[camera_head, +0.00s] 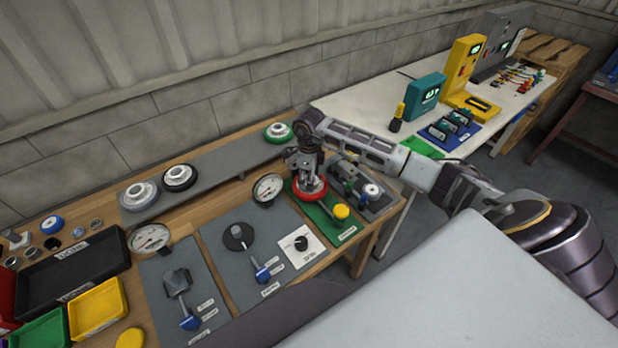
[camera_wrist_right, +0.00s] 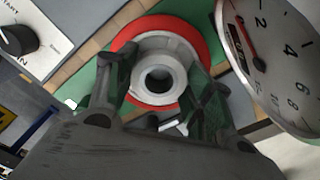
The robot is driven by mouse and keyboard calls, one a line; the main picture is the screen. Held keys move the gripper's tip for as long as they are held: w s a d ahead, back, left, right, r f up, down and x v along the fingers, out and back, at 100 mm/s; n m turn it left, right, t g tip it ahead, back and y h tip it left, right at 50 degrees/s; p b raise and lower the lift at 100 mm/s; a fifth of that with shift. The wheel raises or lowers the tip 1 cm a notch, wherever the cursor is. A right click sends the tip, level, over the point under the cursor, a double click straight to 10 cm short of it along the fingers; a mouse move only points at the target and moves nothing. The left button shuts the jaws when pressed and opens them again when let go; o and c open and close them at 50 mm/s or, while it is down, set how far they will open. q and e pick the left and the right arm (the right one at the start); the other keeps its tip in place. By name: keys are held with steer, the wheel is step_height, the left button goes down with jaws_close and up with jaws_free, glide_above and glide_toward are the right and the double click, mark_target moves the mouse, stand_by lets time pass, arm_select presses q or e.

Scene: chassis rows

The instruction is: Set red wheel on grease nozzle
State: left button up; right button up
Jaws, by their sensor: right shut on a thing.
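The red wheel (camera_head: 318,192) has a red rim and a pale hub, and sits at the green station mat (camera_head: 327,222) on the wooden bench. My right gripper (camera_head: 304,172) is over it, shut on its hub. In the right wrist view the red wheel (camera_wrist_right: 167,72) lies between the two fingers of my right gripper (camera_wrist_right: 157,88), with the hub's round hole facing the camera. The grease nozzle cannot be made out; the wheel and gripper cover the middle of the green mat. Whether the wheel touches the mat I cannot tell. My left gripper is not in view.
A gauge (camera_head: 267,188) stands close left of the wheel; its dial (camera_wrist_right: 272,62) is near the right finger. A yellow knob (camera_head: 341,211) is on the green mat's front. Grey, black and green wheels lie along the grey back strip (camera_head: 222,168). Trays fill the left.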

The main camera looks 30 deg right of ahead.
steer(key=shift+f, duration=0.35)
steer(key=o, duration=1.4)
steer(key=shift+r, duration=6)
steer(key=shift+s, duration=0.1)
